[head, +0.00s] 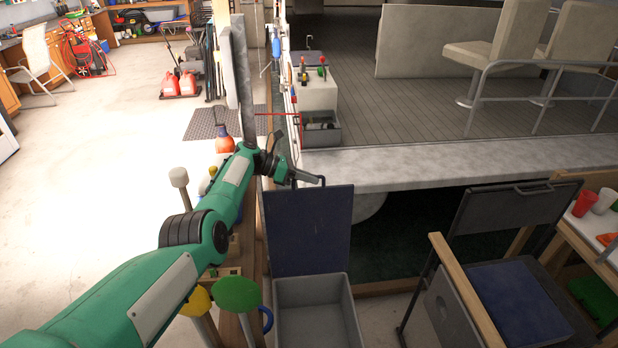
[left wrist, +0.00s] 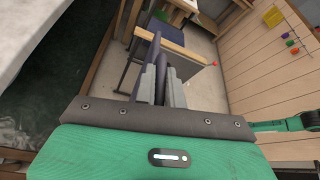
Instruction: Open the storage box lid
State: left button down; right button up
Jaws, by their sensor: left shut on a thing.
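The storage box is a grey open bin (head: 312,278) on the floor at the bottom middle of the head view. Its dark blue lid (head: 312,235) stands up, close to vertical, at the far side of the bin, and the inside of the bin shows empty in the part in view. My left gripper (head: 312,181) is at the lid's top edge and is shut on it. In the left wrist view, the grey fingers (left wrist: 163,88) have the thin dark lid (left wrist: 158,62) between them. My right gripper is in neither view.
A chair with a blue seat (head: 515,300) and wooden armrest stands right of the bin. The grey boat edge (head: 440,170) runs behind the lid. Several upright handles, one with a green top (head: 237,293), stand left of the bin. Open floor (head: 110,190) lies further left.

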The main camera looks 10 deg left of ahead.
pick_arm(q)
jog(key=shift+f, duration=0.15)
jog(key=c, duration=1.5)
grip_release()
jog(key=shift+r, duration=0.45)
notch_tip(320, 180, up, 5)
jog(key=shift+r, duration=0.1)
notch_tip(320, 180, up, 14)
jog(key=b, duration=0.3)
jog(key=shift+a, duration=0.1)
